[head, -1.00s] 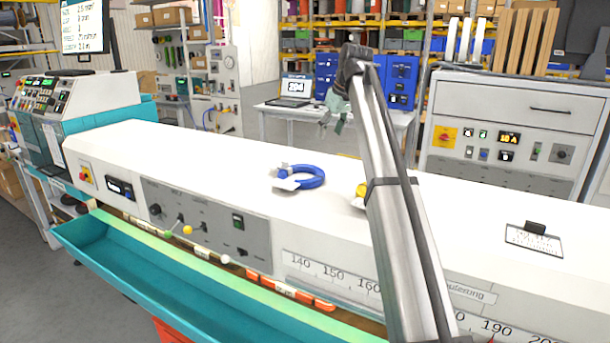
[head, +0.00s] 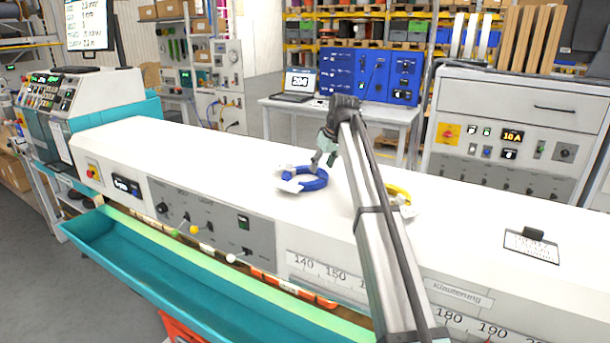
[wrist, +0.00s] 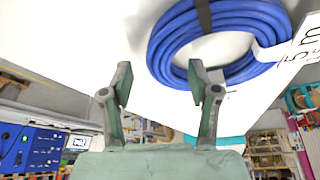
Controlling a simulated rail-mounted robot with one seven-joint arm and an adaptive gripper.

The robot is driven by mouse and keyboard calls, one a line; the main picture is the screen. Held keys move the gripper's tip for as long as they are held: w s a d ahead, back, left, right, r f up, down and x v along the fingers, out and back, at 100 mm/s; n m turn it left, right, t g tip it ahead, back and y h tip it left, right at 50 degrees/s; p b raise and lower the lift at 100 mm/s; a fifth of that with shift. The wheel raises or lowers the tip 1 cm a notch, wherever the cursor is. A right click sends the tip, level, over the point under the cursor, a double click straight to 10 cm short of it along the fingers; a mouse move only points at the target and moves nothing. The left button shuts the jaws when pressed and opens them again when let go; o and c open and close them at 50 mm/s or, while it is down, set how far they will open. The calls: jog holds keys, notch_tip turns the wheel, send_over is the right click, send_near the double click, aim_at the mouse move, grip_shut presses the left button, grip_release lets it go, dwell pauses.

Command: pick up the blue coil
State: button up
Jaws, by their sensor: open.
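The blue coil (head: 311,180) lies flat on the white machine top in the head view, with white tags at its left side. In the wrist view the blue coil (wrist: 172,45) fills the upper middle, with a black tie and a white printed label on it. My gripper (head: 322,160) hangs just above the coil's far edge. In the wrist view my gripper (wrist: 160,88) is open, its two fingers apart. The right finger overlaps the coil's rim and the left finger stands beside it. I cannot tell whether they touch.
A yellow coil (head: 398,192) lies on the white machine top (head: 240,160) to the right, partly behind my arm. A small black-clipped label card (head: 531,245) lies farther right. A teal trough (head: 190,285) runs along the front. The top left of the coil is clear.

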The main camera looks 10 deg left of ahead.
jog(key=shift+x, duration=1.1)
grip_shut()
jog(key=shift+r, duration=0.1)
